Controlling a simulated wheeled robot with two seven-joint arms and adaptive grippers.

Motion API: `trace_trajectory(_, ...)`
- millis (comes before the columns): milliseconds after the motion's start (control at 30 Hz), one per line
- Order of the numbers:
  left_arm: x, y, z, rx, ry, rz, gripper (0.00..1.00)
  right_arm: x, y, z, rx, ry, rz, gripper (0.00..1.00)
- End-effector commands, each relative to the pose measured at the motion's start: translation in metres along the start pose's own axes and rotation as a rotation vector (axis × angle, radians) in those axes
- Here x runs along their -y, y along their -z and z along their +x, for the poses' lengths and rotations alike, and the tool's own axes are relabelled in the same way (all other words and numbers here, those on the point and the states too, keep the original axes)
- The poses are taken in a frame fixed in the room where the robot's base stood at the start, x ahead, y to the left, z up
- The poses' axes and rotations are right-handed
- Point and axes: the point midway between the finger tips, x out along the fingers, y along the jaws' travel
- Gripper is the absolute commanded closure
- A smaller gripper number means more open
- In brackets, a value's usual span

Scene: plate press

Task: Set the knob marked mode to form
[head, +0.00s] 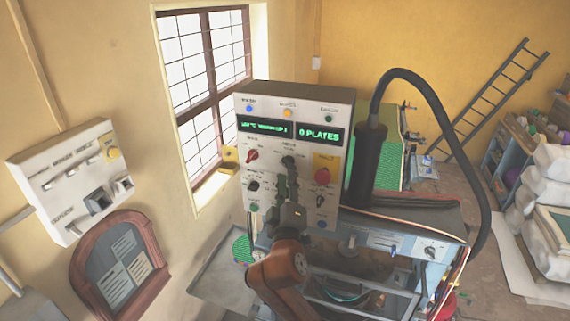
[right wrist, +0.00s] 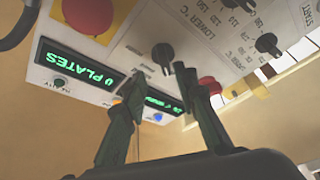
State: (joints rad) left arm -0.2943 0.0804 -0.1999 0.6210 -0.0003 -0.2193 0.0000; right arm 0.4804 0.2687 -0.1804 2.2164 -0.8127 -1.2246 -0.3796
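The pale control panel (head: 298,185) faces me in the head view. It bears a red knob (head: 252,156), a black knob (head: 253,186) and another lower right (head: 320,200). Contact cannot be told. I cannot read which knob is marked mode. My left gripper is out of view.
A red mushroom button on a yellow plate (head: 322,176) sits right of my gripper. Two green displays (head: 318,133) are above. A black hose (head: 435,95) arches at the right. A white wall box (head: 75,180) hangs at the left.

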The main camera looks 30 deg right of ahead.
Motion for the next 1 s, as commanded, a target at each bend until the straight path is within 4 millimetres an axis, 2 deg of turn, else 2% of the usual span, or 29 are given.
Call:
trace_trajectory(100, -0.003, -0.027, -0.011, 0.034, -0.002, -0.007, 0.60, 0.000, 0.001, 0.021, 0.003, 0.002, -0.004, 0.73)
trace_trajectory(200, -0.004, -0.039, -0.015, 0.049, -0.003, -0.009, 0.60, 0.001, 0.001, 0.031, 0.002, 0.003, -0.003, 0.73)
trace_trajectory(267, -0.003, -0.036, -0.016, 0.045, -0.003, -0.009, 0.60, 0.001, 0.001, 0.035, 0.001, 0.003, -0.002, 0.73)
trace_trajectory(433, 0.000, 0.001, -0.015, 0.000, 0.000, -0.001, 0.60, 0.002, 0.000, 0.039, 0.000, 0.003, 0.000, 0.73)
trace_trajectory(533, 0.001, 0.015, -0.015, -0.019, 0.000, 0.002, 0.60, 0.003, 0.000, 0.039, 0.000, 0.003, 0.000, 0.73)
trace_trajectory(600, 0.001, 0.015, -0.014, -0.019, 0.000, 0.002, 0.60, 0.003, 0.000, 0.039, 0.000, 0.003, 0.000, 0.73)
trace_trajectory(1000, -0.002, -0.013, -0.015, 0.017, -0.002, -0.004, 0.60, 0.003, 0.000, 0.039, 0.001, 0.004, 0.000, 1.00)
